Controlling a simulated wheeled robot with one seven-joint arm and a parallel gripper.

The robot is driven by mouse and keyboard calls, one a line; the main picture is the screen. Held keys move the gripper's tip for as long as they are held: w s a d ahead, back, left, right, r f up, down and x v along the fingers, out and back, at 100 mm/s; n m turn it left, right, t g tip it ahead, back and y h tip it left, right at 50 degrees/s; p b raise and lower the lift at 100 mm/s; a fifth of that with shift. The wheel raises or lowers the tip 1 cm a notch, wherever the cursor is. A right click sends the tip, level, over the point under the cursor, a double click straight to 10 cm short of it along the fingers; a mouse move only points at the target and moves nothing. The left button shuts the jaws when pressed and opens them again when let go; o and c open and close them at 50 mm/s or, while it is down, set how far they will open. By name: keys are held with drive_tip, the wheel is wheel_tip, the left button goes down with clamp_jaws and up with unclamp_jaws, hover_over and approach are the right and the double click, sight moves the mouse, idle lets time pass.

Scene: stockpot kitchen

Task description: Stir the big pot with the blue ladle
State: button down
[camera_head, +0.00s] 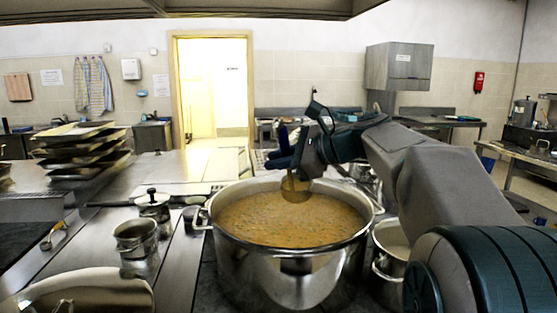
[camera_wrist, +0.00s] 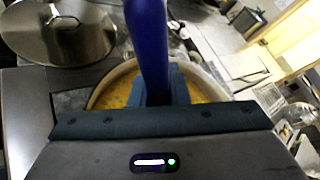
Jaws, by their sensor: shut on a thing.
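The big pot (camera_head: 290,262) is a wide steel stockpot in the middle of the head view, filled with brownish-orange soup (camera_head: 285,222). My gripper (camera_head: 288,158) is above the back part of the pot, shut on the blue ladle (camera_head: 280,161). The ladle's bowl (camera_head: 295,188) hangs at the soup's far side; I cannot tell how deep it sits. In the wrist view the blue handle (camera_wrist: 148,45) rises between my fingers, and the pot's rim (camera_wrist: 98,92) and soup show behind.
A small steel pot (camera_head: 389,262) stands close to the big pot's right. Smaller pots (camera_head: 136,243) and (camera_head: 154,206) stand to its left. A steel lid (camera_head: 85,294) lies at front left, and stacked trays (camera_head: 80,150) stand farther back. The counter (camera_head: 180,270) left of the pot has free room.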

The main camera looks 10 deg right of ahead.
drive_tip(key=shift+r, duration=0.1)
drive_tip(key=w+r+m+t+h+p, duration=0.2)
drive_tip(key=w+p, duration=0.4)
drive_tip(key=p, duration=0.5)
drive_tip(key=w+a+r+m+t+h+p, duration=0.1)
drive_tip(key=w+r+m+h+p, duration=0.2)
drive_tip(key=p, duration=0.9)
drive_tip(key=shift+w+r+m+t, duration=0.4)
drive_tip(key=shift+w+r+m, duration=0.75)
drive_tip(key=shift+w+m, duration=0.6)
drive_tip(key=shift+s+f+m, duration=0.1)
drive_tip(key=shift+s+m, duration=0.05)
drive_tip(key=shift+m, duration=0.1)
